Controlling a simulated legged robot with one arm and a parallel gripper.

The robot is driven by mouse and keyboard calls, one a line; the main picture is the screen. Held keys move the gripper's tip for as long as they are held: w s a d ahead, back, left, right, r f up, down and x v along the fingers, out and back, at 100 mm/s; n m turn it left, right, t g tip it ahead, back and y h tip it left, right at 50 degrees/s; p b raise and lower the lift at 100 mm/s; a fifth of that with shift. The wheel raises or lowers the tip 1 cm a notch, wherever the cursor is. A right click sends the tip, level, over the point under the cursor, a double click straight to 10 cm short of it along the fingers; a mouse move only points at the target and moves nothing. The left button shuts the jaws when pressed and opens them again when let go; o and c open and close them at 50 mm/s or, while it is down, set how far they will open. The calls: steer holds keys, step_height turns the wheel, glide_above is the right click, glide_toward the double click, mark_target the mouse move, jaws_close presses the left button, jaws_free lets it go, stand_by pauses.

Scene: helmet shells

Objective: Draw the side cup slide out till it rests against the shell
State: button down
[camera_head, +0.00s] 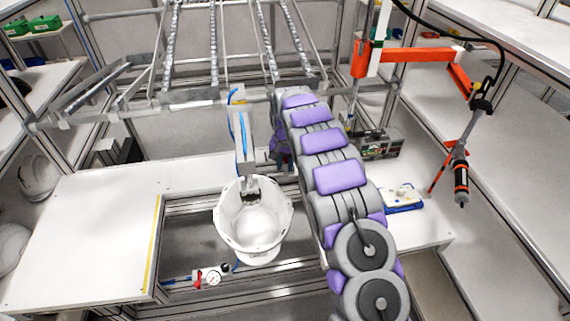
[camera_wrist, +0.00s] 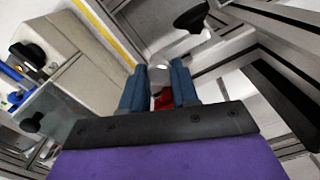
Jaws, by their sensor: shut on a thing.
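The white helmet shell (camera_head: 253,222) sits open side up in the frame at the middle of the head view. A black round cup (camera_wrist: 193,17) shows ahead of the fingertips, at the top. I cannot tell the gap between this cup and the shell.
A gauge (camera_head: 213,278) with a red part lies left below the shell. A white table (camera_head: 85,235) with a yellow edge strip stands left. At right are a blue and white tray (camera_head: 402,198), a grey box (camera_head: 380,144) and a hanging screwdriver (camera_head: 461,180).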

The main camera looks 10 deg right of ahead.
steer(key=shift+s+p, duration=0.4)
steer(key=shift+s, duration=1.05)
steer(key=c, duration=0.8)
jaws_free()
steer(key=shift+c, duration=0.2)
steer(key=shift+r, duration=0.1)
step_height(320, 180, up, 17)
steer(key=p, duration=0.2)
steer(key=shift+p, duration=0.4)
